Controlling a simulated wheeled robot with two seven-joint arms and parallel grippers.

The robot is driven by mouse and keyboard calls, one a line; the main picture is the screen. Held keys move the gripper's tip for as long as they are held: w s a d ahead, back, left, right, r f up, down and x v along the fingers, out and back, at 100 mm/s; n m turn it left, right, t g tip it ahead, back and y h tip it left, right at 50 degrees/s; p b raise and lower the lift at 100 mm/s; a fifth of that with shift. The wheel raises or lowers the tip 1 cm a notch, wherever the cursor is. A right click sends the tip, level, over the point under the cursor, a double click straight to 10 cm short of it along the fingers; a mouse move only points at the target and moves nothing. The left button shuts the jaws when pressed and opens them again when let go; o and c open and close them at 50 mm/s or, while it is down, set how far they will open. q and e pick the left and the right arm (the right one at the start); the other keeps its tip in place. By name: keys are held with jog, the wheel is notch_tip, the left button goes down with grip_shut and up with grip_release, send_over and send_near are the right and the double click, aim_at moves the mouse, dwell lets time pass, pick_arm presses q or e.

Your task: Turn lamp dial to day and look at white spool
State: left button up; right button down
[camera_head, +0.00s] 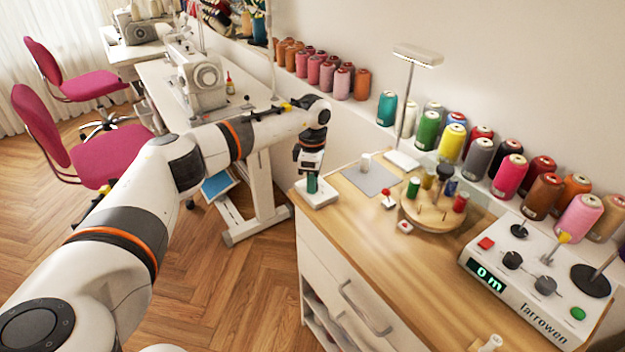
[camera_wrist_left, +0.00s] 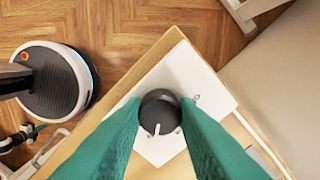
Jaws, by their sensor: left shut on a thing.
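The lamp dial (camera_wrist_left: 159,112) is a dark round knob with a white pointer mark, on a white control box (camera_wrist_left: 205,72) at the table corner. In the head view the box (camera_head: 322,197) shows under my left gripper (camera_head: 312,184). The left gripper's teal fingers are shut on the dial, one on each side, in the left wrist view. The day mark cannot be read. My right gripper is not in view.
A round wooden spool stand (camera_head: 436,212) with small coloured spools sits right of the mat. A white winder (camera_head: 530,290) with a green display stands at the right. Large thread cones (camera_head: 452,140) line the wall ledge. The table front is mostly clear.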

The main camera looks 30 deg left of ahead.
pick_arm(q)
jog(key=shift+r, duration=0.1)
jog(key=o, duration=1)
notch_tip(320, 180, up, 12)
jog(key=shift+b, duration=0.3)
jog(key=shift+s, duration=0.1)
